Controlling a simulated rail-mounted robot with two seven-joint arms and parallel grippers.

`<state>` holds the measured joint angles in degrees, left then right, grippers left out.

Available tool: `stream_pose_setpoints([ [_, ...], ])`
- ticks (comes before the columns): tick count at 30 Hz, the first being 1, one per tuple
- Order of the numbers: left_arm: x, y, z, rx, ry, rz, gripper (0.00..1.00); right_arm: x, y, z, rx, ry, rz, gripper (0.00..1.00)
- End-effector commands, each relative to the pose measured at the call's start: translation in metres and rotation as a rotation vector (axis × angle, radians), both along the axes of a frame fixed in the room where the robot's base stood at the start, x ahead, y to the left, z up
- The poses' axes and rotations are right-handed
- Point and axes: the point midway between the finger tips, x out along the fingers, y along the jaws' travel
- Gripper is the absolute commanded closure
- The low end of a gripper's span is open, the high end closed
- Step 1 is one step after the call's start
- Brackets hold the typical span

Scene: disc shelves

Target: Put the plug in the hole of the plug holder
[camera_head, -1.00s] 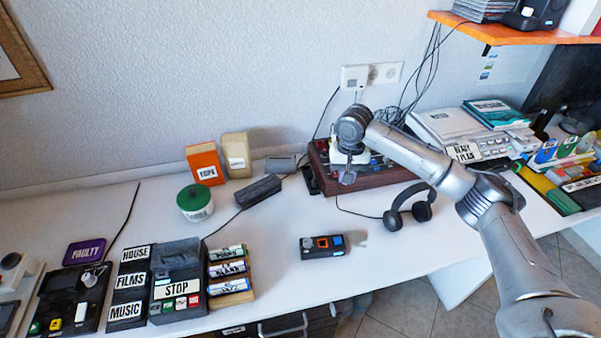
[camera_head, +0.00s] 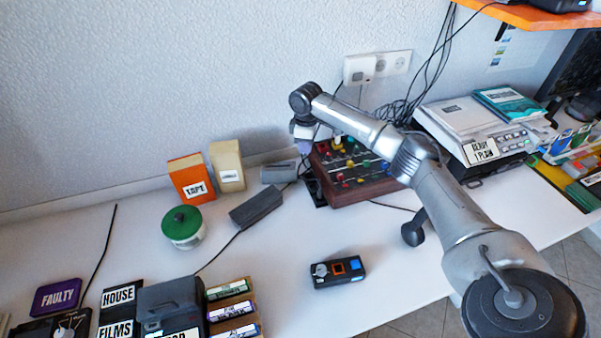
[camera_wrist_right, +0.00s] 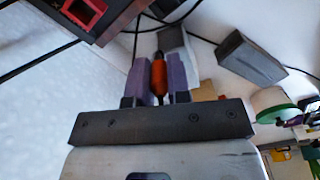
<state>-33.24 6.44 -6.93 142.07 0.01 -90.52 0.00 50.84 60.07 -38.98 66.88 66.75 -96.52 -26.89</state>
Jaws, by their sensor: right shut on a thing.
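My right gripper (camera_head: 303,147) is beside the left end of a dark red box with coloured knobs (camera_head: 340,170), near the wall. In the right wrist view its purple fingers (camera_wrist_right: 158,80) are shut on an orange plug (camera_wrist_right: 159,77) with a dark tip. The plug is hidden in the head view. A dark piece with a red-framed square opening (camera_wrist_right: 86,10) shows at the top left of the wrist view, apart from the plug. I cannot tell for sure which thing is the plug holder. My left gripper is out of view.
A grey block (camera_head: 256,204), a green-lidded jar (camera_head: 183,227) and the orange TAPE box (camera_head: 191,178) stand left of my right gripper. A small black device (camera_head: 338,271) lies in front. Black cables run by the wall. The desk's middle is clear.

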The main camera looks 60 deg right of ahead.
Motion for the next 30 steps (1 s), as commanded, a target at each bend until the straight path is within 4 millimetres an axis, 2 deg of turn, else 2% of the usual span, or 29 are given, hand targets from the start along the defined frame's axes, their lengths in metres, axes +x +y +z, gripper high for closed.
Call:
stream_pose_setpoints([
  [6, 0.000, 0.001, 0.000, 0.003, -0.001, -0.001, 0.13, -0.012, -0.001, -0.001, 0.000, 0.001, 0.350, 1.00],
  [12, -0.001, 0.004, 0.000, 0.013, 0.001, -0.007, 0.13, -0.014, 0.000, 0.000, 0.000, 0.001, 0.542, 1.00],
  [17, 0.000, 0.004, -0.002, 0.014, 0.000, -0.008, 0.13, -0.014, 0.000, -0.005, 0.000, 0.003, 0.608, 1.00],
  [27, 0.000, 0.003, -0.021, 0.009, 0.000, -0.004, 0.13, -0.014, 0.000, -0.049, 0.000, 0.004, 0.622, 1.00],
  [30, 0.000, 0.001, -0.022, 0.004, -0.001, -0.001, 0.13, -0.014, -0.001, -0.054, -0.001, 0.002, 0.621, 1.00],
])
